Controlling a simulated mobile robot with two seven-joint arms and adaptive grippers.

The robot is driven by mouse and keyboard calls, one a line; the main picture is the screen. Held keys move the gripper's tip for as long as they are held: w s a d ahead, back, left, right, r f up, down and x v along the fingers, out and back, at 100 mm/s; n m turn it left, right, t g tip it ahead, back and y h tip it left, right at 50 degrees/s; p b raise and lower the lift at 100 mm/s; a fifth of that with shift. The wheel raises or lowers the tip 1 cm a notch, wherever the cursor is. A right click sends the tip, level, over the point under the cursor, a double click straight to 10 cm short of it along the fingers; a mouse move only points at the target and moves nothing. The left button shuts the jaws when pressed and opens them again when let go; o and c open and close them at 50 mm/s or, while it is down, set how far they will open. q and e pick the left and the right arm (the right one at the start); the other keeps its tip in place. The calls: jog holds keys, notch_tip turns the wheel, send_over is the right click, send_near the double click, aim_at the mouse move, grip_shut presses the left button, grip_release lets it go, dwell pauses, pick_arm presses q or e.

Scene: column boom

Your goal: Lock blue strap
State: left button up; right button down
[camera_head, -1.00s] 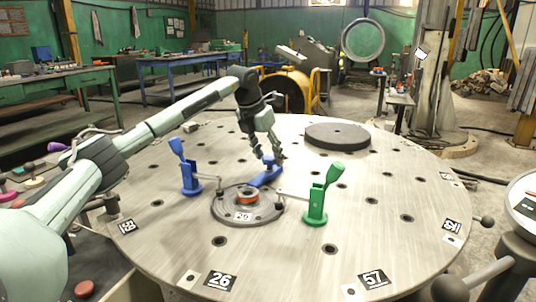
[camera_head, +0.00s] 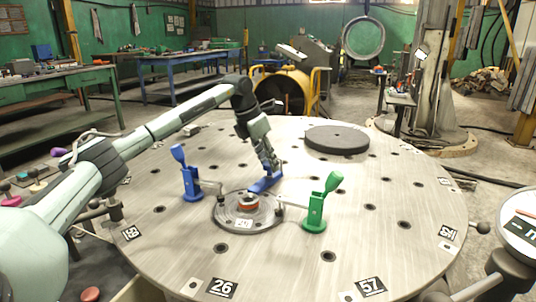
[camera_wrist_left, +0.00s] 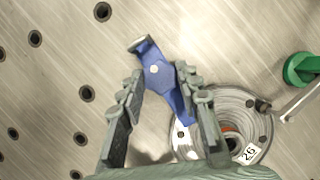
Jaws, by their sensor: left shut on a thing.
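The blue strap (camera_head: 263,185) lies low at the back edge of the round flange (camera_head: 222,222) on the table. My left gripper (camera_head: 274,171) comes down on it from above. In the left wrist view the blue strap (camera_wrist_left: 165,80) stands between the two fingers of my left gripper (camera_wrist_left: 158,82), which are shut on it. Its lower end reaches the flange (camera_wrist_left: 185,140). The fingers hide part of it. I cannot tell how its end sits on the flange. My right gripper is out of view.
A blue upright clamp (camera_head: 190,183) stands left of the flange and a green upright clamp (camera_head: 316,213) stands right of it. A dark disc (camera_head: 337,139) lies farther back. The round table (camera_head: 150,240) has several holes and free room around.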

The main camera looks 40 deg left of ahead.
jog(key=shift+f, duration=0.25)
pick_arm(q)
jog(key=o, duration=1.2)
jog(key=shift+c, duration=0.2)
jog(key=shift+r, duration=0.1)
jog(key=v, duration=1.2)
jog(key=shift+a, duration=0.1)
